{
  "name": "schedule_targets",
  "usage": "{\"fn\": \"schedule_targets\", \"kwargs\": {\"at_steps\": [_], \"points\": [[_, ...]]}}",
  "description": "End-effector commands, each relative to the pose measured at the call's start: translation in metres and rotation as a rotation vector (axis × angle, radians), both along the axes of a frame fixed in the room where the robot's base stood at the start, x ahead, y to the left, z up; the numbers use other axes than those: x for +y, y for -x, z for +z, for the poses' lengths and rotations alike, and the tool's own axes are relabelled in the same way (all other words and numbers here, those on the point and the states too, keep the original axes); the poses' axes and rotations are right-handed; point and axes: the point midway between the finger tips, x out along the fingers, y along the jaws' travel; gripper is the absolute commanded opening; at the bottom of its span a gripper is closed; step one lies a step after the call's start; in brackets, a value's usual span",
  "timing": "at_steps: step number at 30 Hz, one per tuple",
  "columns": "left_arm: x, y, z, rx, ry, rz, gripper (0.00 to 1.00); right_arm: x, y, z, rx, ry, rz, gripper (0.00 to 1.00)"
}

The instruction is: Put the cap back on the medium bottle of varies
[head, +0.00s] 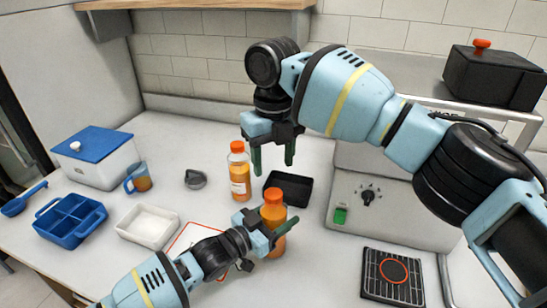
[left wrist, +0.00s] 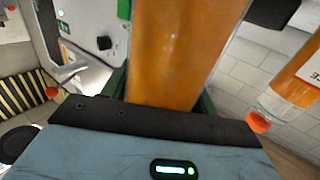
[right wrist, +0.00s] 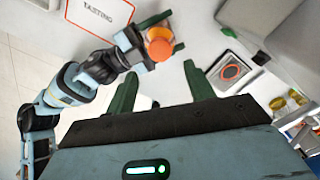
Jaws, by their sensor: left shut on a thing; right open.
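My left gripper (head: 265,232) is shut around an orange juice bottle (head: 273,213), held roughly upright at the front middle of the counter. The bottle's body fills the middle of the left wrist view (left wrist: 180,50). Its top looks orange from above, also in the right wrist view (right wrist: 159,45); I cannot tell surely whether that is a cap. A second juice bottle (head: 239,178) with an orange cap (head: 237,147) and a white label stands behind it to the left. My right gripper (head: 271,158) is open and empty, fingers pointing down, above and behind the held bottle.
A black tray (head: 290,182) lies just behind the held bottle. A grey part (head: 195,179), a white tray (head: 148,228), a blue divided tray (head: 70,220) and a jug (head: 138,177) stand to the left. The juicer machine (head: 375,190) is on the right.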

Motion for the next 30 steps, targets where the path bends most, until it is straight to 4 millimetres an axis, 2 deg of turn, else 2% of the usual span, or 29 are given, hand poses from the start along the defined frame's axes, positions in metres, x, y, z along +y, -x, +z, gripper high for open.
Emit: {"fn": "schedule_targets", "kwargs": {"at_steps": [5,18,24,30], "points": [[0.0,0.0,0.0,0.001,-0.001,0.0,0.0,0.0,0.0,-0.011,0.003,0.001,-0.002,0.53],[0.0,0.0,0.0,0.001,-0.001,0.0,0.0,0.0,0.0,-0.069,0.002,0.001,-0.002,0.53],[0.0,0.0,0.0,0.001,-0.001,0.0,0.0,0.0,0.0,-0.08,0.001,0.0,-0.002,0.53],[0.0,0.0,0.0,0.001,-0.001,0.0,0.0,0.0,0.0,-0.081,0.001,0.0,-0.002,0.53]]}}
